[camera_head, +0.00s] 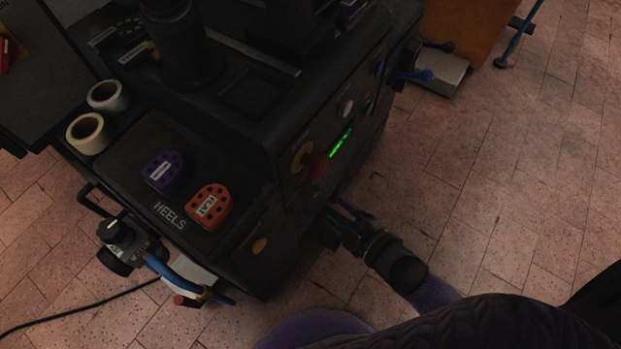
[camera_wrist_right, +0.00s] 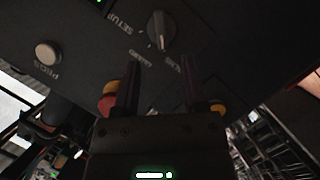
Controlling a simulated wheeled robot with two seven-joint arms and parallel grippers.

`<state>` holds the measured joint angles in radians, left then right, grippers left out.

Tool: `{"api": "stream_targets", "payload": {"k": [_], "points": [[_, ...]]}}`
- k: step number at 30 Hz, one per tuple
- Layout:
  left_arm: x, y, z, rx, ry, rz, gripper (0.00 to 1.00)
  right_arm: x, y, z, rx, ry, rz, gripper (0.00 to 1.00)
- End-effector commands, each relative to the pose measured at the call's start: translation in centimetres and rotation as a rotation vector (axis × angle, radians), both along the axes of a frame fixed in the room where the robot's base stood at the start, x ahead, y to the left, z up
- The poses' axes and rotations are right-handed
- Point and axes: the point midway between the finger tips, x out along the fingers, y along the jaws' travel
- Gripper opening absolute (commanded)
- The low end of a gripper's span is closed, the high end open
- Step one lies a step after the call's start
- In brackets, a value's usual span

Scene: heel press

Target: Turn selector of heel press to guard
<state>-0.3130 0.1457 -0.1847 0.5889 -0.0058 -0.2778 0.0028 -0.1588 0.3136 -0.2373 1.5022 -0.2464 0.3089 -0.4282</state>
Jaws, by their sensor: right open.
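The heel press (camera_head: 250,100) is the large black machine in the head view. Its selector (camera_wrist_right: 160,29) shows in the right wrist view as a grey knob on a dark panel, with SETUP and GUARD printed to its left and another, blurred label at its lower right. I cannot tell surely which label its mark faces. My right gripper (camera_head: 338,222) is low beside the press front in the head view. In its wrist view the right gripper (camera_wrist_right: 160,72) is open and empty, its two fingers pointing towards the panel just below the selector, apart from it. My left gripper is not in view.
A red and yellow button (camera_wrist_right: 107,101) is partly behind the left finger. Purple (camera_head: 164,172) and orange (camera_head: 209,206) heel pieces lie on the press top.

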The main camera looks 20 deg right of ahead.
Motion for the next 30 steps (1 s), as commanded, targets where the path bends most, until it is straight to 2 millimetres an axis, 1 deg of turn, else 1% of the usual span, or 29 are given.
{"api": "stream_targets", "payload": {"k": [1,3,6,9,12,18,19,20,21,23,24,26,27,30], "points": [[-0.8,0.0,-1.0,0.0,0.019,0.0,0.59,1.1,0.5,-1.2,0.001,0.002,0.001,0.54],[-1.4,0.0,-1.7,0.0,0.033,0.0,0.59,2.7,1.1,-1.7,0.001,0.004,0.001,0.54],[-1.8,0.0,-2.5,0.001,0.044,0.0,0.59,4.5,1.8,-2.2,0.001,0.005,-0.001,0.54],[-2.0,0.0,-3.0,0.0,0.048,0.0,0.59,5.7,2.3,-2.3,0.002,0.005,-0.001,0.54],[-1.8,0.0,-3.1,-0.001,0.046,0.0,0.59,6.2,2.5,-2.2,0.001,0.004,-0.002,0.54],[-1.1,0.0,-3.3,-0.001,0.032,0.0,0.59,6.3,2.5,-2.0,0.001,0.004,-0.002,0.54],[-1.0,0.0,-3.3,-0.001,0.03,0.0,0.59,6.3,2.5,-2.0,0.001,0.004,-0.002,0.52],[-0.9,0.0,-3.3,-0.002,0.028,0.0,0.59,6.3,2.5,-2.0,0.001,0.004,-0.002,0.46],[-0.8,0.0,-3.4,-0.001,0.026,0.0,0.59,6.3,2.5,-2.0,0.001,0.004,-0.002,0.37],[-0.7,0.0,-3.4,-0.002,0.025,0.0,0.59,6.3,2.5,-2.0,0.001,0.004,-0.002,0.25],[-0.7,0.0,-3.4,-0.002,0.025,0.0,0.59,6.3,2.5,-2.0,0.001,0.004,-0.002,0.16],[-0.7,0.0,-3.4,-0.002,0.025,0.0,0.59,6.3,2.5,-2.0,0.001,0.004,-0.002,0.04],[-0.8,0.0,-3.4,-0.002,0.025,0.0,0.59,6.3,2.5,-2.1,0.001,0.004,-0.002,0.0],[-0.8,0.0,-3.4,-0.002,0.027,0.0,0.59,6.2,2.5,-2.1,0.001,0.004,-0.002,0.0]]}}
